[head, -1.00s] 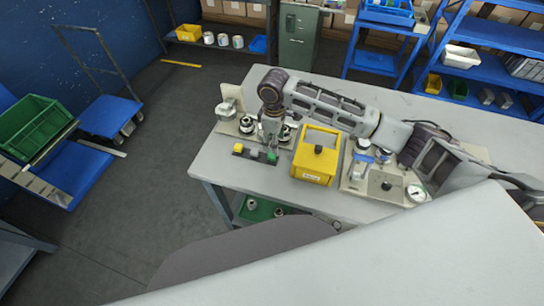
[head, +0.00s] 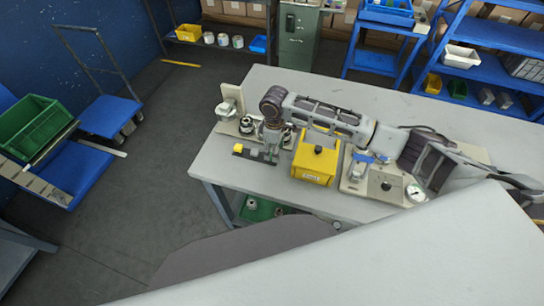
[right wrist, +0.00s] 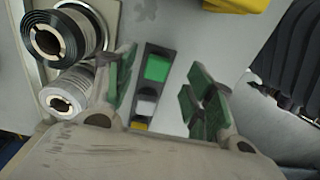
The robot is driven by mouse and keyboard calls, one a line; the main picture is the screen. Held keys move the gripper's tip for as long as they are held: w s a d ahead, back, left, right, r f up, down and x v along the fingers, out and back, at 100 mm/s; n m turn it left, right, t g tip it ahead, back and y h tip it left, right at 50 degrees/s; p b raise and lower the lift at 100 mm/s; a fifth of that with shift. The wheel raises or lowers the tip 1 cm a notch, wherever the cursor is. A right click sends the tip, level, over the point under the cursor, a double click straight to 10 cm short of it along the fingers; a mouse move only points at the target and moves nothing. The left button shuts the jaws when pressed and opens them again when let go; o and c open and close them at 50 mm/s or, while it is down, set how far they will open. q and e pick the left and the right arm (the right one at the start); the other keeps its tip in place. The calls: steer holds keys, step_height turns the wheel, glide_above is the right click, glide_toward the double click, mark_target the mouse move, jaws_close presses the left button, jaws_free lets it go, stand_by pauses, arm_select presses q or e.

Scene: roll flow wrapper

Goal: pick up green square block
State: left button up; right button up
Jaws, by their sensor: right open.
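The green square block (right wrist: 157,68) sits in a dark narrow holder (right wrist: 168,53), in a row with a white block (right wrist: 145,104) and a yellow block (right wrist: 139,125). My right gripper (right wrist: 160,88) is open, its green-padded fingers apart on the left and right of the row. The green block shows in the gap between them, with nothing gripped. In the head view my right gripper (head: 265,154) is over the right part of the holder (head: 247,155) and hides the green block; the yellow block (head: 238,148) shows at the left end. My left gripper is not in view.
A yellow box (head: 315,163) stands close to the right of my right gripper. Metal-and-black rollers (right wrist: 66,38) stand close to the left finger in the wrist view. A panel with a gauge (head: 416,193) lies farther right. The table's front left (head: 215,165) is clear.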

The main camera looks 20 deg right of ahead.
steer(key=shift+d+f, duration=0.15)
steer(key=shift+f, duration=1.7)
steer(key=c, duration=0.9)
